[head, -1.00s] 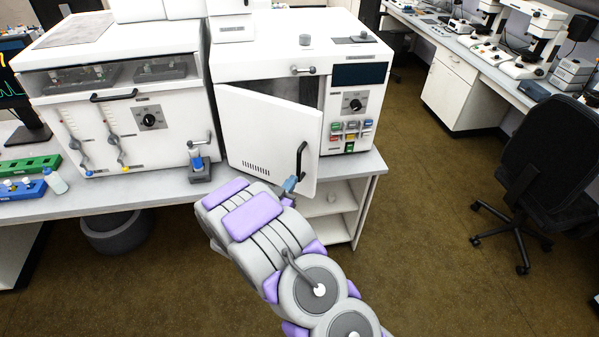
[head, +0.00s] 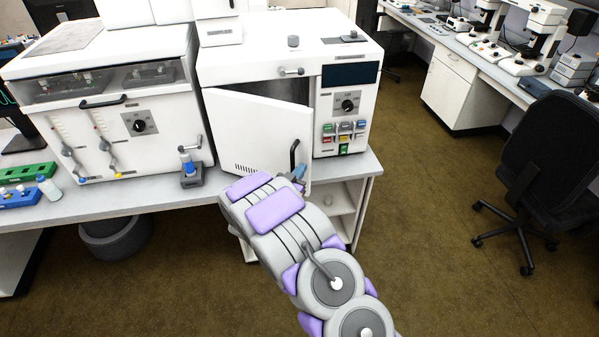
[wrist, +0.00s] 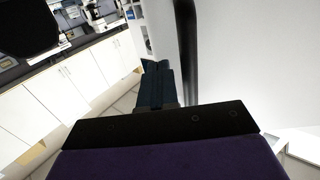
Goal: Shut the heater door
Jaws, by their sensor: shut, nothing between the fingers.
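The heater (head: 345,130) is a white box on the bench, with a dark display, a knob and coloured buttons on its right side. Its white door (head: 255,135) is hinged at the left and stands partly open, with a dark gap at its right and top. The door's black handle (head: 294,155) is near its right edge, and the handle also shows as a dark bar in the wrist view (wrist: 187,50). My gripper (head: 299,172) is at the door's lower right, close by the handle. In the wrist view its shut fingers (wrist: 156,80) lie just left of the handle; contact is unclear.
A second white instrument (head: 110,100) stands left of the heater. A small device with a blue part (head: 191,170) stands on the bench between them. Green (head: 25,173) and blue racks are at far left. A black chair (head: 550,150) and open floor lie to the right.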

